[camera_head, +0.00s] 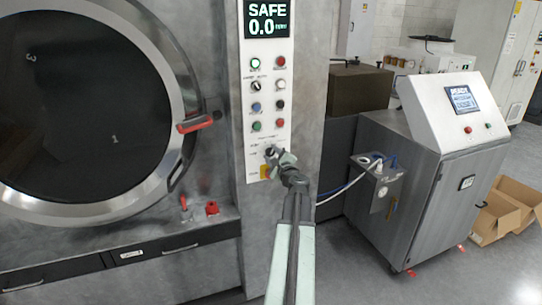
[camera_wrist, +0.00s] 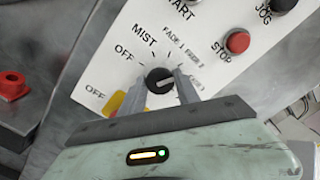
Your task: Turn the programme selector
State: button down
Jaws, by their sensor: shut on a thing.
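The programme selector is a small black round knob (camera_wrist: 159,80) with a pale pointer bar, on the white control panel. In the wrist view, labels including OFF and MIST and several smaller ones ring it. My gripper (camera_wrist: 168,90) has its two grey fingers on either side of the knob and is shut on it. In the head view, my gripper (camera_head: 279,157) reaches the lower part of the panel (camera_head: 262,99) and mostly hides the knob. The pointer lies tilted; which label it marks is hard to tell.
Beside the knob are a red STOP button (camera_wrist: 237,41) and a yellow piece (camera_wrist: 114,103). A display (camera_head: 267,19) reads SAFE 0.0. The round washer door (camera_head: 165,60) with a red-tipped handle (camera_head: 196,122) is at left. A steel console (camera_head: 430,160) stands at right.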

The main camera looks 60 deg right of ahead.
jog(key=shift+n, duration=0.6)
jog(key=c, duration=0.9)
grip_release()
jog(key=shift+s+a, duration=0.1)
jog(key=shift+a, duration=0.05)
jog(key=v, duration=0.7)
jog(key=shift+s, duration=0.25)
jog(key=shift+a, duration=0.1)
